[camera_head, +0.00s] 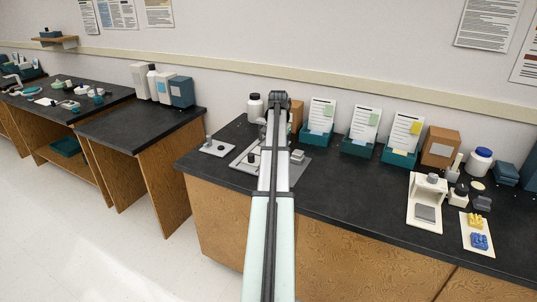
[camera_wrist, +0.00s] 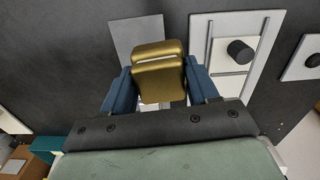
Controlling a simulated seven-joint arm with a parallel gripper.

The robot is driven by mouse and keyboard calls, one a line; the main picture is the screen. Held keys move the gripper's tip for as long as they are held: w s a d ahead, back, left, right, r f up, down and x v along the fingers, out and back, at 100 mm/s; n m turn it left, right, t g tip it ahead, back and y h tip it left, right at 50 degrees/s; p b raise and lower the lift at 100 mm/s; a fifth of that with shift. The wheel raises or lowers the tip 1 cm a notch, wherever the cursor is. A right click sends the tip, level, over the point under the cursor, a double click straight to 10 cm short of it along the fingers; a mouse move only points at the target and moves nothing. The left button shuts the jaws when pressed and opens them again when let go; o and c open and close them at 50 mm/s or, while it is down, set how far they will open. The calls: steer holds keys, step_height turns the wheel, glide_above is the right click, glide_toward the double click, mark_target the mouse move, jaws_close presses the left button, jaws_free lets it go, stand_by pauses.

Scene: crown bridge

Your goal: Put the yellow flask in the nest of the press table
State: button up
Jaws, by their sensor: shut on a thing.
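The yellow flask (camera_wrist: 158,76) shows in the wrist view as a gold, block-like body with a lid-like upper part. My gripper (camera_wrist: 159,84) has its two blue fingers shut on the flask's sides. Beyond the flask lie a plain grey plate (camera_wrist: 132,34) and a white-framed plate with a black knob (camera_wrist: 240,50). I cannot tell which part is the nest; the flask covers some of this area. In the head view the pale fixture on a grey base (camera_head: 242,163) is partly behind my arm, which also hides my gripper and the flask.
A small plate with a post (camera_head: 216,148) stands left of the fixture. Teal bins with cards (camera_head: 319,137) and a white bottle (camera_head: 255,107) stand behind. A white device (camera_head: 426,200) and a tray of yellow and blue pieces (camera_head: 477,242) are at right. The bench between is clear.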

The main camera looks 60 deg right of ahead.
steer(key=w+d+r+m, duration=0.1)
steer(key=w+d, duration=1.1)
steer(key=w, duration=0.2)
steer(key=shift+f, duration=4.4)
steer(key=shift+f, duration=0.1)
steer(key=o, duration=1.4)
steer(key=shift+c, duration=0.2)
step_height(320, 180, up, 12)
